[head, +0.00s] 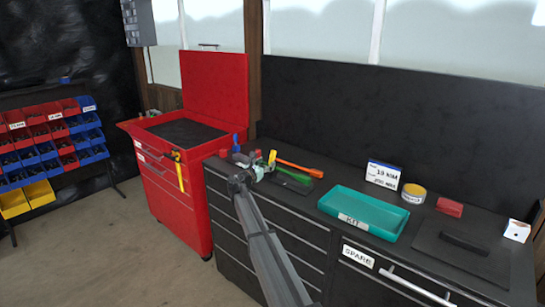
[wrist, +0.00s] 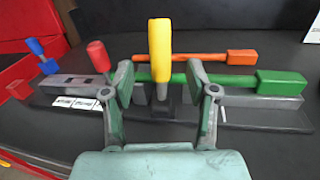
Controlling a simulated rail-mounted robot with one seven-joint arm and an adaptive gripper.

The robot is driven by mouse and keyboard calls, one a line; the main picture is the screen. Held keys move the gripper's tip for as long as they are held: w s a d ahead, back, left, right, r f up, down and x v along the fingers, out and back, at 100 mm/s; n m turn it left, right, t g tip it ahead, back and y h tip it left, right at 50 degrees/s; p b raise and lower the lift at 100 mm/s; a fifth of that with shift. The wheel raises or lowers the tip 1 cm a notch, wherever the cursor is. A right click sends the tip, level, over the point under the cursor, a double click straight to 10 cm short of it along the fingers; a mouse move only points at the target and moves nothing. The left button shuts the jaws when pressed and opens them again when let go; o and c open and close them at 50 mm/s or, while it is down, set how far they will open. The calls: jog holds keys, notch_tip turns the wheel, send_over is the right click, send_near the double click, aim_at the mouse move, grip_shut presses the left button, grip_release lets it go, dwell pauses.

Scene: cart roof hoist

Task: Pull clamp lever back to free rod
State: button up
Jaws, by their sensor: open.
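A dark fixture (wrist: 75,84) lies on the black bench with several coloured handles. A yellow-handled upright lever (wrist: 159,50), which looks like the clamp lever, stands at its middle; it also shows in the head view (head: 272,157). A rod with a green grip (wrist: 281,83) lies level across the fixture, passing by the lever's lower part. My gripper (wrist: 160,82) is open, one finger on each side of the lever as seen from the wrist. I cannot tell whether the fingers touch it. In the head view my gripper (head: 258,172) is over the bench's left end.
A blue lever (wrist: 42,57) and red knob (wrist: 98,56) stand left of the yellow lever. An orange-handled tool (wrist: 230,57) lies behind. A teal kit tray (head: 340,213) sits right on the bench. A red tool chest (head: 170,200) stands left.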

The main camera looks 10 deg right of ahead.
aim_at(270, 159)
jog(key=p+x, duration=0.1)
jog(key=x, duration=0.5)
jog(key=shift+w+d+p, duration=0.1)
jog(key=shift+w+p, duration=0.1)
jog(key=shift+p, duration=0.1)
grip_shut()
